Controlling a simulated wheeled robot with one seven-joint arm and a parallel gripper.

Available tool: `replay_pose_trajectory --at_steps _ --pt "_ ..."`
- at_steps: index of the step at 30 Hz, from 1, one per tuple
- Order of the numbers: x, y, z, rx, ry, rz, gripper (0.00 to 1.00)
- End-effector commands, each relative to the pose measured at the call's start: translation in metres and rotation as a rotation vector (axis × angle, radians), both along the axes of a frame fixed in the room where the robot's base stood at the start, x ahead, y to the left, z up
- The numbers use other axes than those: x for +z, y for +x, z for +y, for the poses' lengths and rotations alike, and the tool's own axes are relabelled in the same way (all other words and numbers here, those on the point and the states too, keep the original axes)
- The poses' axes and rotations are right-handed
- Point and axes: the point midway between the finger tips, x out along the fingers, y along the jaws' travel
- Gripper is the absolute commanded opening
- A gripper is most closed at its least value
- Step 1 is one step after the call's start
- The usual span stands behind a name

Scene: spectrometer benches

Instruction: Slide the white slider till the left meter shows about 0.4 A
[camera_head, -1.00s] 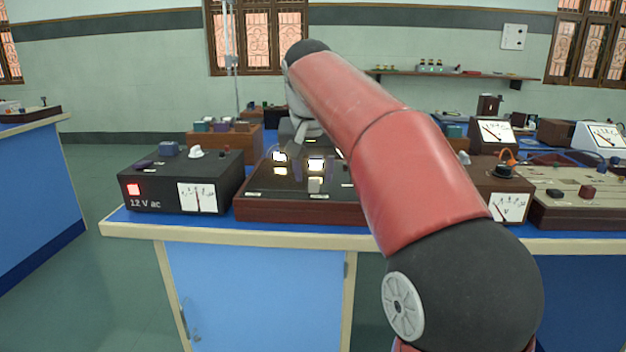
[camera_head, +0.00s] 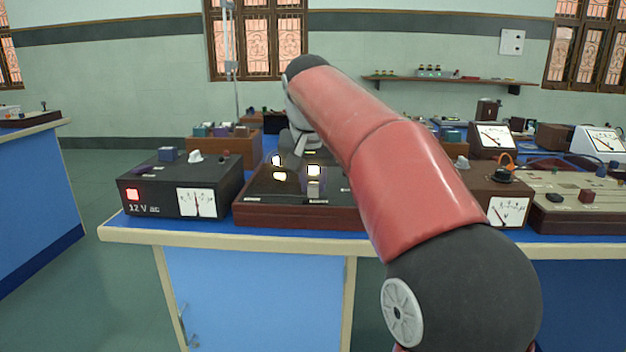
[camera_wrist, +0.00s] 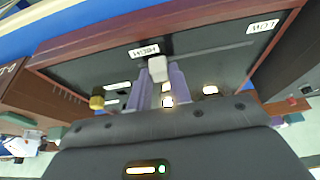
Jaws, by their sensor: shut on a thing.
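The white slider (camera_head: 314,188) stands on the dark sloped panel of a wooden-framed box (camera_head: 290,217) in the middle of the bench. In the wrist view the slider (camera_wrist: 157,68) is between the purple fingers of my gripper (camera_wrist: 160,82), beside the "HIGH" label (camera_wrist: 143,50). My gripper is shut on it; the fingers partly hide its sides. The "LOW" label (camera_wrist: 262,25) is at the other end. The left meter (camera_head: 197,203) is on the front of the black 12 V box (camera_head: 150,200). Its needle is near mid-scale; the numbers are too small to read.
Bright glowing spots (camera_head: 279,175) show on the panel near my fingers. A brown box with a V meter (camera_head: 508,211) stands right of my arm, by a beige board (camera_head: 580,208) with knobs. My arm hides part of the bench. The black box is close left of the panel.

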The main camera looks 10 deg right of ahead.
Motion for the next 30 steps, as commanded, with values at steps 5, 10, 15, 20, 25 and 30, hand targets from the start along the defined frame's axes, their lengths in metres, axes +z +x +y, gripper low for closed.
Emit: replay_pose_trajectory --at_steps 5,10,15,20,25,30 --pt "0.002 0.001 0.004 0.001 0.0 0.0 0.0" --pt "0.001 0.002 0.004 0.0 0.0 -0.001 0.0" --pt "0.001 0.001 0.004 0.0 0.0 -0.001 0.36" --pt "0.0 0.001 0.004 0.0 0.0 -0.001 0.42" --pt "0.001 0.001 0.004 0.0 0.0 -0.001 0.42" --pt "0.019 -0.005 0.006 0.001 0.0 -0.003 0.42"
